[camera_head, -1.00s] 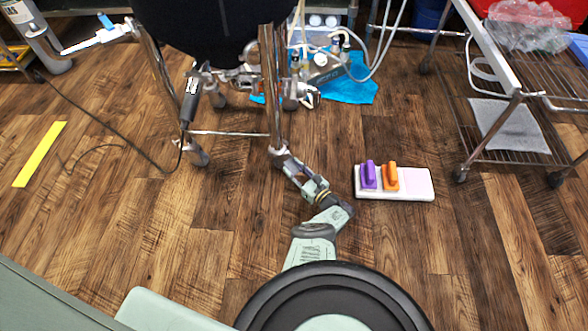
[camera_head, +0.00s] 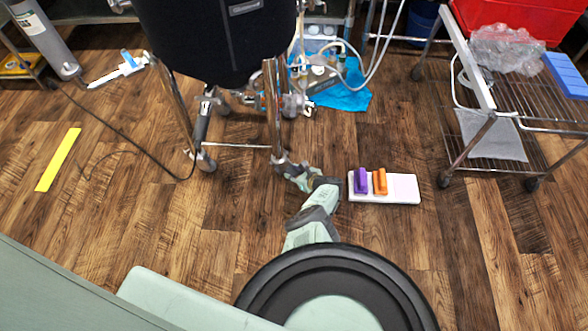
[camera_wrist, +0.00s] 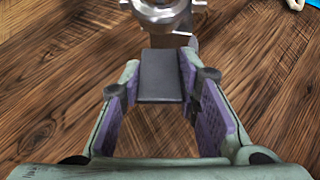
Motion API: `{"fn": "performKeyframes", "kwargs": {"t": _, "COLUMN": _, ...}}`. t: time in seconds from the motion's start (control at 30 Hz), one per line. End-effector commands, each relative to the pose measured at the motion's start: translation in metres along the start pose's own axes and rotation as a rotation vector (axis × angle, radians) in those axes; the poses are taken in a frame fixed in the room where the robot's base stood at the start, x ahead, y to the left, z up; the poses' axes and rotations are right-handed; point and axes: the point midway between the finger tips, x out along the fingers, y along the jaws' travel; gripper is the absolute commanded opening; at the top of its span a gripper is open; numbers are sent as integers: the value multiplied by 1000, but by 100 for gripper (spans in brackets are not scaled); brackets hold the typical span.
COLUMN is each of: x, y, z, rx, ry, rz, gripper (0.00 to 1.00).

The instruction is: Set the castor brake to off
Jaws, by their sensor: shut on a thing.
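The castor (camera_head: 279,160) is at the foot of the front right leg of the black-jacketed kettle (camera_head: 215,45). In the wrist view its shiny metal collar (camera_wrist: 163,12) shows at the top. A flat dark grey brake tab (camera_wrist: 161,76) sticks out below the collar toward me. My gripper (camera_wrist: 160,80) has its fingertips on both sides of this tab and is shut on it. In the head view my gripper (camera_head: 297,174) reaches low to the castor from the front right. The castor wheel is mostly hidden, and I cannot tell the brake's setting.
A white board (camera_head: 405,189) with a purple and an orange block lies right of my gripper. A wire rack cart (camera_head: 468,150) stands farther right. A black cable (camera_head: 120,133) and a yellow strip (camera_head: 58,160) lie on the left floor.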

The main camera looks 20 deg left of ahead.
Motion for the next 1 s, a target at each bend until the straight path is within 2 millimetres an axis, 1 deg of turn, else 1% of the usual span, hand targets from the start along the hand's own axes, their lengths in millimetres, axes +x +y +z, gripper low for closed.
{"fn": "performKeyframes", "kwargs": {"t": 0.03, "x": -3, "y": 0, "z": 4, "rx": -2, "ry": 21, "rz": 2, "gripper": 2}}
{"fn": "performKeyframes", "kwargs": {"t": 0.3, "x": -2, "y": 0, "z": 4, "rx": 1, "ry": 89, "rz": 1, "gripper": 2}}
{"fn": "performKeyframes", "kwargs": {"t": 0.73, "x": -1, "y": 0, "z": 3, "rx": 0, "ry": 99, "rz": 1, "gripper": 2}}
{"fn": "performKeyframes", "kwargs": {"t": 0.77, "x": -1, "y": 0, "z": 3, "rx": 0, "ry": 99, "rz": 1, "gripper": 31}}
{"fn": "performKeyframes", "kwargs": {"t": 1.0, "x": -1, "y": 0, "z": 4, "rx": 0, "ry": 98, "rz": 1, "gripper": 47}}
